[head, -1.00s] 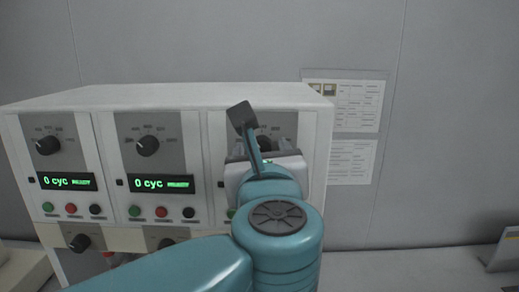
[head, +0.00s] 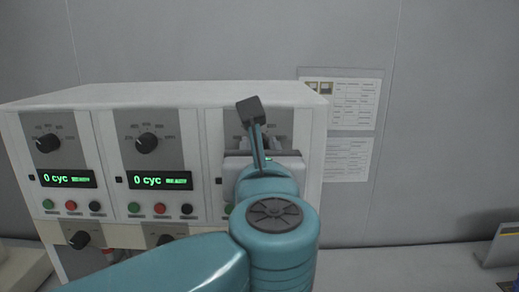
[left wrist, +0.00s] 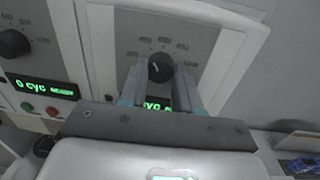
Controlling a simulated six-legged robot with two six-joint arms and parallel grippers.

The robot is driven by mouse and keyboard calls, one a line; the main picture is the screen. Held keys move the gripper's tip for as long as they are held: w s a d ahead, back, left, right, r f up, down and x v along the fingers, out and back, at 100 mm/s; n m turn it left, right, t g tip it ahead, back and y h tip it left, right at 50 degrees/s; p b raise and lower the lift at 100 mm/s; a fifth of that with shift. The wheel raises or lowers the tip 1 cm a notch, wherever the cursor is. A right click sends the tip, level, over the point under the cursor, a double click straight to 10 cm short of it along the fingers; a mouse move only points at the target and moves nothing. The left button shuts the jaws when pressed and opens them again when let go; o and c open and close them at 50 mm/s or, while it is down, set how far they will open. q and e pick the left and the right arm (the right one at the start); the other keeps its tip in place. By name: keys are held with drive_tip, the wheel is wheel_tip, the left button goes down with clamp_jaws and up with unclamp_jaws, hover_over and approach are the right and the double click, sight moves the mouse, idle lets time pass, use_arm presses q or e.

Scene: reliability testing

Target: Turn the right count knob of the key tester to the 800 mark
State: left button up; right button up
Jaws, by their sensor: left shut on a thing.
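The key tester (head: 160,97) is a white cabinet with three panels, each with a black count knob above a green display. The right count knob (left wrist: 160,68) shows in the left wrist view between the two fingers of my left gripper (left wrist: 160,80), which is shut on it. A pale pointer line on the knob points up and slightly left. The marks around it are too blurred to read. In the head view my left gripper (head: 264,150) covers most of that knob and its display. My right gripper is not in view.
The left knob (head: 47,143) and middle knob (head: 147,143) sit on the other panels, with coloured buttons below. Lower knobs (head: 79,240) stick out underneath. Paper sheets (head: 342,105) hang on the grey wall. The bench to the right is mostly clear.

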use_arm(q)
drive_tip(key=shift+a+m+t+h+p, duration=0.15)
drive_tip(key=shift+m+p, duration=0.65)
drive_tip(key=shift+m, duration=2.8)
drive_tip(key=shift+a+m+t+h+p, duration=0.15)
drive_tip(key=shift+m+p, duration=0.65)
drive_tip(key=shift+m, duration=2.8)
drive_tip(key=shift+d+r+m, duration=0.1)
drive_tip(key=shift+m, duration=0.2)
